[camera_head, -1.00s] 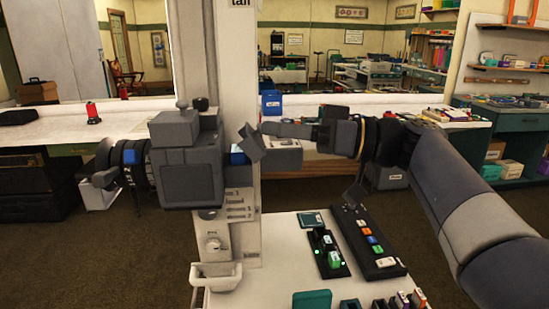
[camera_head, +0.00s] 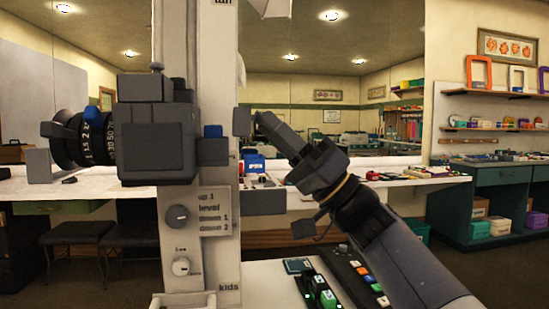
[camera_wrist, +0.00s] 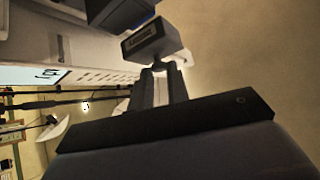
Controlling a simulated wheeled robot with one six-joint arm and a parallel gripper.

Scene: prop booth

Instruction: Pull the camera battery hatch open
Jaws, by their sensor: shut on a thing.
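The grey box camera (camera_head: 148,140) is on the white column, with its black lens pointing left. A blue part (camera_head: 212,131) shows at its right side. The small grey hatch (camera_head: 242,121) stands out to the right of the blue part, with a gap between them, so it is swung open. My gripper (camera_head: 259,120) reaches it from the lower right. In the wrist view, my gripper (camera_wrist: 162,74) is shut on the small handle at the near side of the hatch (camera_wrist: 150,42). The dark camera body (camera_wrist: 120,10) is partly cut off at the top edge.
The white column (camera_head: 205,270) carries knobs and a label plate below the camera. A white surface with a button panel (camera_head: 357,275) lies below my arm. A long white counter (camera_head: 400,185) runs behind. Space right of the hatch holds only my arm.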

